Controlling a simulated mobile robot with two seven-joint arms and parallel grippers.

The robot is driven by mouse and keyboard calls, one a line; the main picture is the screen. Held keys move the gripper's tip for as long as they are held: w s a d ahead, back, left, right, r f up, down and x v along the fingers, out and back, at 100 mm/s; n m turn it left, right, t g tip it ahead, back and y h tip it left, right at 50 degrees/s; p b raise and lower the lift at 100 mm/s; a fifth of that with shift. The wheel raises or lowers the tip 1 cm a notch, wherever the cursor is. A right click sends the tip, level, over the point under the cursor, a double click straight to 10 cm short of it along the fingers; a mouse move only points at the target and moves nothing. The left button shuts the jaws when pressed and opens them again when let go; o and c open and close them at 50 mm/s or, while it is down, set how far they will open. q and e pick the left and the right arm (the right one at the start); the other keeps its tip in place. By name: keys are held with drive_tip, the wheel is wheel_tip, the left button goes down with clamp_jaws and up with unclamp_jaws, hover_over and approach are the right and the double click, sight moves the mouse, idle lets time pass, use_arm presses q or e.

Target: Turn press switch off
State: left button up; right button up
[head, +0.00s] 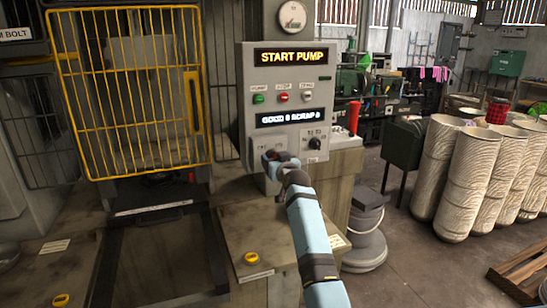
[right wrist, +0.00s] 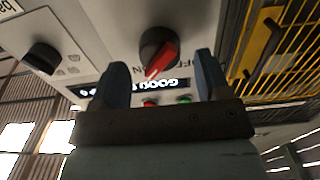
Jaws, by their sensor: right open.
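A grey control panel (head: 281,105) faces me, and its upper display reads START PUMP. In the right wrist view, a black rotary switch (right wrist: 152,44) with a red pointer (right wrist: 161,61) sits on the panel, with partly readable ON and OFF lettering beside it. The red pointer slants towards the N side. My right gripper (head: 279,162) is at the panel's lower left and hides this switch in the head view. In the wrist view the open fingers (right wrist: 160,75) stand either side of the switch, apart from each other; contact cannot be told. My left gripper is not in view.
A second black knob (head: 315,143) is to the right on the panel; green (head: 258,99) and red (head: 282,97) buttons are above. A yellow mesh guard (head: 130,90) stands left. Yellow ring buttons (head: 251,257) are on the console below. Pale cylinders (head: 470,180) stand far right.

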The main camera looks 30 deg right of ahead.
drive_tip(key=shift+x, duration=1)
drive_tip(key=c, duration=0.9)
